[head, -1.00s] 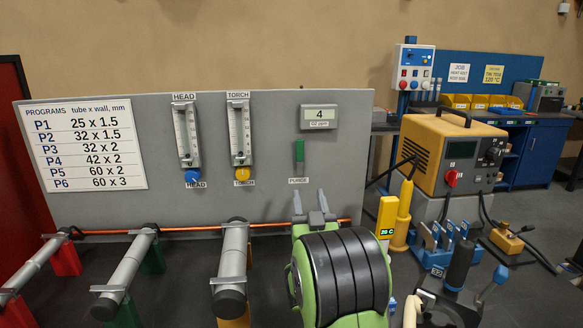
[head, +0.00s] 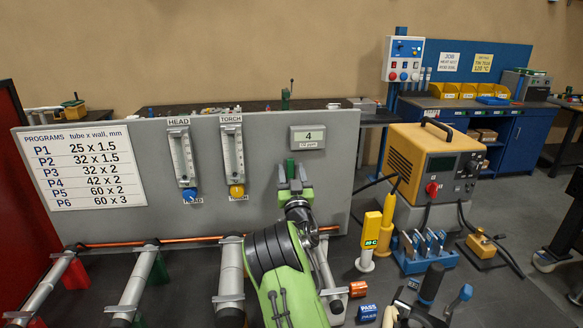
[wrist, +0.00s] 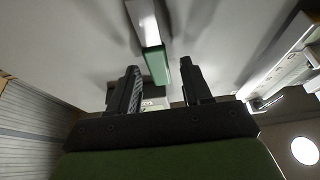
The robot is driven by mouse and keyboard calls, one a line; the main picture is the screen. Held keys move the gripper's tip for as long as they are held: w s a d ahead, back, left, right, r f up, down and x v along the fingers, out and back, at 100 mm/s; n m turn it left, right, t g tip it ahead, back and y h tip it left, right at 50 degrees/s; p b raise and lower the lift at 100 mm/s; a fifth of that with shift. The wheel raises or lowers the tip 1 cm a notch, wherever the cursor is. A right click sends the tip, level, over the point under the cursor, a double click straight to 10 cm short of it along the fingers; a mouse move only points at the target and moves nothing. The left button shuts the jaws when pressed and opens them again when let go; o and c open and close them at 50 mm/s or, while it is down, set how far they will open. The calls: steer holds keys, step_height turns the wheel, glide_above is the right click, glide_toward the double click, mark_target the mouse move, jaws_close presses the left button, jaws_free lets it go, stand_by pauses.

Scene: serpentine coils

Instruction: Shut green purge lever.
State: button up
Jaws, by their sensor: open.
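The green purge lever (head: 290,167) stands upright on the grey panel, below the small display (head: 308,138) that reads 4. My gripper (head: 292,173) is open in front of the panel, its fingertips at the lever's lower part, one on each side in the picture. In the wrist view the lever's green end (wrist: 156,66) shows between and just beyond the two dark fingers of my gripper (wrist: 159,74), apart from both as far as I can see. My gripper hides the PURGE label in the head view.
Two flow meters, HEAD (head: 183,160) and TORCH (head: 232,155), are on the panel to the left. A copper tube (head: 110,243) runs along the panel's foot over grey rollers.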

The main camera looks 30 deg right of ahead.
jaws_close()
stand_by(0.5)
